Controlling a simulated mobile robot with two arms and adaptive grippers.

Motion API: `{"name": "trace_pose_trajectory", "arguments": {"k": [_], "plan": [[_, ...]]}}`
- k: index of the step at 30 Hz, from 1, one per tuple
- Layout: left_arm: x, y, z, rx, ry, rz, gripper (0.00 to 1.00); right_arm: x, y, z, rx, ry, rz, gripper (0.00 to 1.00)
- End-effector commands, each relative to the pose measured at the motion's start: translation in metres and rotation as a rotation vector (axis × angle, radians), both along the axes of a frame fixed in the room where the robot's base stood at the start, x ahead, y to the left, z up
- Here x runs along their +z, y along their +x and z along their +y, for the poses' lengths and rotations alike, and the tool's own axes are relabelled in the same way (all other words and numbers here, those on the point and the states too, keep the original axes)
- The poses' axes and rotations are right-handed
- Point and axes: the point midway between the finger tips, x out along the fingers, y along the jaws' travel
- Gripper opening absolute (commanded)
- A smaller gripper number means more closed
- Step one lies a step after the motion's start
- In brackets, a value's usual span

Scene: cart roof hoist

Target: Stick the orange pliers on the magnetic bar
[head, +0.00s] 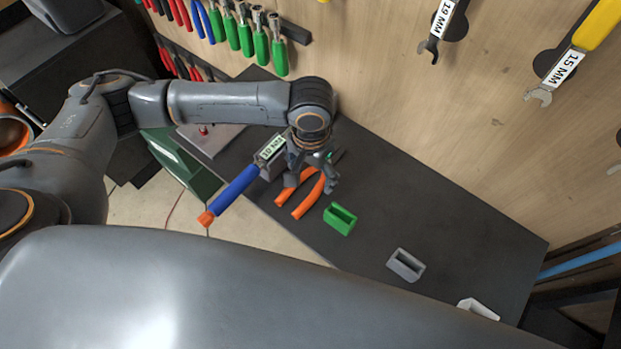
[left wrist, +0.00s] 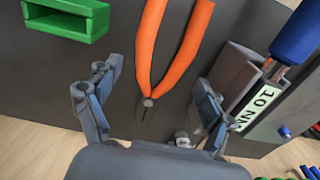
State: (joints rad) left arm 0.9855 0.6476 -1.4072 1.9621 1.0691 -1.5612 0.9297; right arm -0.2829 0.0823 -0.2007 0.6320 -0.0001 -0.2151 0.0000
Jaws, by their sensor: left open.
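The orange pliers (head: 308,198) lie on the dark worktop, with their handles toward the front edge. In the left wrist view the pliers (left wrist: 147,102) show their dark pivot and short jaws between my fingers. My left gripper (head: 312,178) is directly over the pliers, pointing down; it also shows in the left wrist view (left wrist: 146,92), with its fingers wide apart and nothing held. I cannot tell its exact height. The magnetic bar (head: 296,32) is a dark strip on the wooden wall at the upper left, carrying green-handled tools and pliers. My right gripper is not in view.
A green holder (head: 340,219), a grey holder (head: 405,265) and a white holder (head: 478,309) stand to the right. A lower tool row (head: 180,60) hangs left.

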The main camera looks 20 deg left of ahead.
Motion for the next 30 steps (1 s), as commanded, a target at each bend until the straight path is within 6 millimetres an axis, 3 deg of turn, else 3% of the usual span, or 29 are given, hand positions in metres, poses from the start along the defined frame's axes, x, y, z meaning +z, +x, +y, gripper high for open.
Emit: {"name": "trace_pose_trajectory", "arguments": {"k": [6,13,23,30], "plan": [[-0.024,0.0,0.001,0.0,0.0,0.001,0.82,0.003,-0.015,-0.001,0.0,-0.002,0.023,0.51],[-0.025,0.0,0.001,-0.001,0.0,0.0,0.82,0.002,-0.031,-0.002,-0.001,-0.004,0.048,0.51],[-0.025,0.0,0.001,-0.001,0.0,-0.001,0.17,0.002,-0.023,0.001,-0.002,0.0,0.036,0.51],[-0.024,0.001,0.001,0.0,-0.001,-0.002,0.15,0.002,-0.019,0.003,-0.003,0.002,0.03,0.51]]}}
